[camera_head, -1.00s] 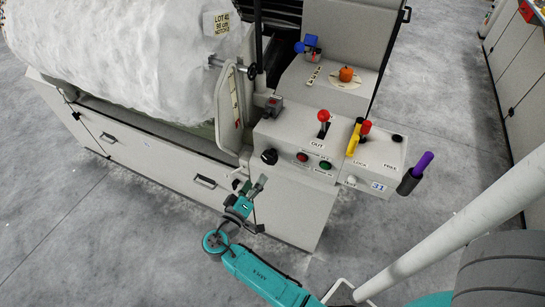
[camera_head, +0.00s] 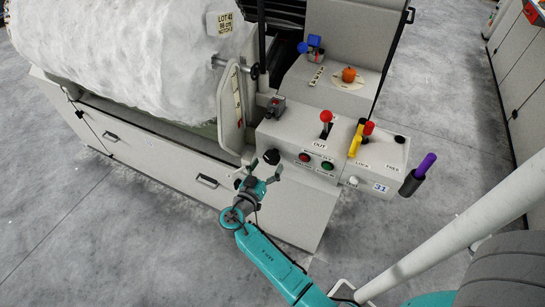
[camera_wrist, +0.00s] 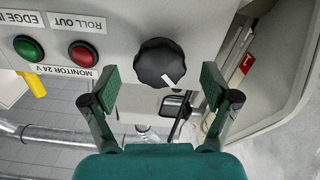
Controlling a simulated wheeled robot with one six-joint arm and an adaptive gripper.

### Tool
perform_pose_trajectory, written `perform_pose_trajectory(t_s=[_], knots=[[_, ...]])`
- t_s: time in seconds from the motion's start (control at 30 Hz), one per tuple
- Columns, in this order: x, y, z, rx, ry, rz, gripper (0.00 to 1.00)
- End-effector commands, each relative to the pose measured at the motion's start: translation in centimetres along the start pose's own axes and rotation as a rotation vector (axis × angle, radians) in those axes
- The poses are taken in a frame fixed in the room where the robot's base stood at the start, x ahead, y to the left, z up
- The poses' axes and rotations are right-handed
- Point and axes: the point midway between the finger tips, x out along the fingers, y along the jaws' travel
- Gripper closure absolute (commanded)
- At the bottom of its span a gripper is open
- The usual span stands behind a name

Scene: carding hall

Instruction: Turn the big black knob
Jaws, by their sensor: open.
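The big black knob (camera_head: 271,157) sits on the front face of the control box, left of the red and green buttons. In the wrist view the knob (camera_wrist: 160,63) is round with a ribbed edge and a white pointer mark toward its lower right. My gripper (camera_head: 262,168) is open just in front of it. In the wrist view, the two green finger pads of my gripper (camera_wrist: 160,88) stand apart, one to each side of the knob and a little short of it. They do not appear to touch it.
A red button (camera_head: 304,157) and a green button (camera_head: 327,164) are close to the right of the knob. A red-topped lever (camera_head: 326,116), a yellow handle (camera_head: 355,138) and a purple handle (camera_head: 423,165) stand farther right. A grey guard plate (camera_head: 231,108) rises at the left.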

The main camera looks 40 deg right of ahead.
Motion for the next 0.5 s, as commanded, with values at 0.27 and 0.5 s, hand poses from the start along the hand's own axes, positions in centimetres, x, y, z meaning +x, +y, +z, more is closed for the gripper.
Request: perform_pose_trajectory(t_s=[0.27,0.5], knots=[[3.6,0.0,0.0,0.000,0.000,0.002,0.14],[4.3,0.0,0.0,-0.001,0.000,0.000,0.14]])
